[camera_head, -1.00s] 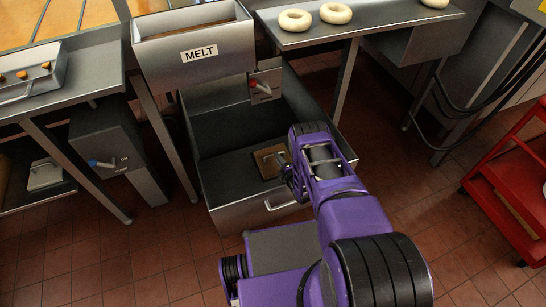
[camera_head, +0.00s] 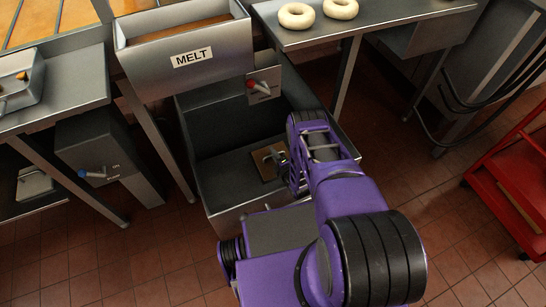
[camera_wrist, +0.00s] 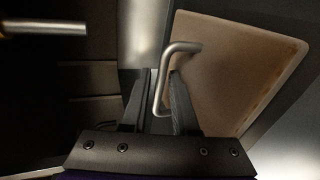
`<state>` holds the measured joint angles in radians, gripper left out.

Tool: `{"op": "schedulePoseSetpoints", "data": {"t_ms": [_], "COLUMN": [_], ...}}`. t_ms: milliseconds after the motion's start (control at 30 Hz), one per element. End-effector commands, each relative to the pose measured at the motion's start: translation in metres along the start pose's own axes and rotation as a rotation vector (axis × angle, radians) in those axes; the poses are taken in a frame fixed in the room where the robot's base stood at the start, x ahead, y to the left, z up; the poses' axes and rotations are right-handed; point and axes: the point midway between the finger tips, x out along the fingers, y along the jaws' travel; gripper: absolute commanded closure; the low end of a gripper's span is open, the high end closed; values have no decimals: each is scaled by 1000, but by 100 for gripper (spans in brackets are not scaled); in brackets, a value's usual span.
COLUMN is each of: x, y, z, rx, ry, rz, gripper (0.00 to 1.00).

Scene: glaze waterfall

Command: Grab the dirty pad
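The dirty pad (camera_head: 265,171) is a brown square pad with a metal handle. It lies in the open metal drawer (camera_head: 226,217) under the MELT trough. In the wrist view the pad (camera_wrist: 240,70) fills the upper right, stained along its edge. Its bent handle (camera_wrist: 161,92) reaches down between my fingers. My gripper (camera_wrist: 156,100) is open around the handle, with a finger on each side; the right finger is close to it, and whether they touch I cannot tell. In the head view my gripper (camera_head: 284,160) is over the pad's right side, its fingers partly hidden by my wrist.
Doughnuts (camera_head: 297,15) sit on the shelf at top right. A red cart (camera_head: 510,190) stands at right. A grey box with a blue-tipped lever (camera_head: 95,150) is at left.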

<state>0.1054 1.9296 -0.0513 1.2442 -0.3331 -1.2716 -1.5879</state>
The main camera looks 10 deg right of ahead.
Motion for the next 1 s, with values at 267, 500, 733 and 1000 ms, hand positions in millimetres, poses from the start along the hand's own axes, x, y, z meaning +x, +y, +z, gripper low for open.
{"op": "schedulePoseSetpoints", "data": {"t_ms": [267, 500, 733, 1000], "x": [0, 0, 0, 0], "y": [0, 0, 0, 0], "z": [0, 0, 0, 0], "rx": [0, 0, -1, -1], "ry": [0, 0, 0, 0], "rz": [0, 0, 0, -1], "gripper": [100, 100, 100, 100]}}
